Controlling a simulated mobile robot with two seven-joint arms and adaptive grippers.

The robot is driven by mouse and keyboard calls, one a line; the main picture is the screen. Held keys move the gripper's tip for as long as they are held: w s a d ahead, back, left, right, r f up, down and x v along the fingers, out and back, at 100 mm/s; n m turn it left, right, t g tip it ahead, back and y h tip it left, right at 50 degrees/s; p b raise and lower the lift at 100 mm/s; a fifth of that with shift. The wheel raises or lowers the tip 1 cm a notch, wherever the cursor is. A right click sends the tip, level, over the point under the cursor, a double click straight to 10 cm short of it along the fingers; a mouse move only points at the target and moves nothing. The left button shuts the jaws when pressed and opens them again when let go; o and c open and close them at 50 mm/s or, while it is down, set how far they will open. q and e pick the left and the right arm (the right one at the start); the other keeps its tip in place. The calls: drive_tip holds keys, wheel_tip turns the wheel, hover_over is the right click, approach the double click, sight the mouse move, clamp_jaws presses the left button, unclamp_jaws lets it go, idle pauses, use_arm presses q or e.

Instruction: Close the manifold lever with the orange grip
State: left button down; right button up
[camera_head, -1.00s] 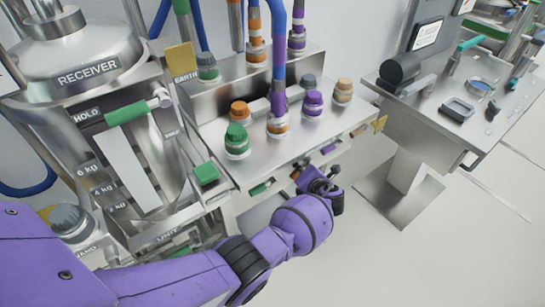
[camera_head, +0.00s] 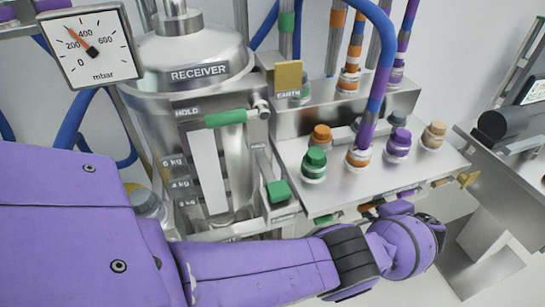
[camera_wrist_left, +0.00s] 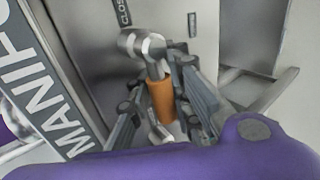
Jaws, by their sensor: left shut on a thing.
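The orange grip (camera_wrist_left: 161,98) of the manifold lever is in the middle of the left wrist view. It sits on a metal lever (camera_wrist_left: 145,48) whose rounded pivot end is above it, below a label that reads in part "CLOS". My left gripper (camera_wrist_left: 163,104) is shut on the orange grip, with a dark finger on either side of it. In the head view my purple left arm reaches across the front to the manifold (camera_head: 305,185), and its wrist hides most of the lever and the fingers. My right gripper is not in view.
The manifold's top carries green, orange, purple and tan caps (camera_head: 434,135) and a hose (camera_head: 376,80). The receiver (camera_head: 190,50) with a green-handled HOLD lever (camera_head: 226,118) stands left of it. A pressure gauge (camera_head: 93,45) is at upper left. Another metal stand (camera_head: 500,195) is at right.

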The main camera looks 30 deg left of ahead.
use_arm(q)
drive_tip(key=shift+r, duration=0.15)
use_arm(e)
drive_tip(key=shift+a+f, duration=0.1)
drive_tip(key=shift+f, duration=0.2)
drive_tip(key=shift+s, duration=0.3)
use_arm(q)
drive_tip(key=c, duration=1.9)
unclamp_jaws()
drive_tip(key=shift+d, duration=0.1)
drive_tip(key=shift+o, duration=0.2)
drive_tip(key=shift+r, duration=0.1)
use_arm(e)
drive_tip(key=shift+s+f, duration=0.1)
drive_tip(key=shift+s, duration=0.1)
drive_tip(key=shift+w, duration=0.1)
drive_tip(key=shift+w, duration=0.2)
use_arm(q)
drive_tip(key=shift+s+f, duration=0.1)
drive_tip(key=shift+f, duration=0.1)
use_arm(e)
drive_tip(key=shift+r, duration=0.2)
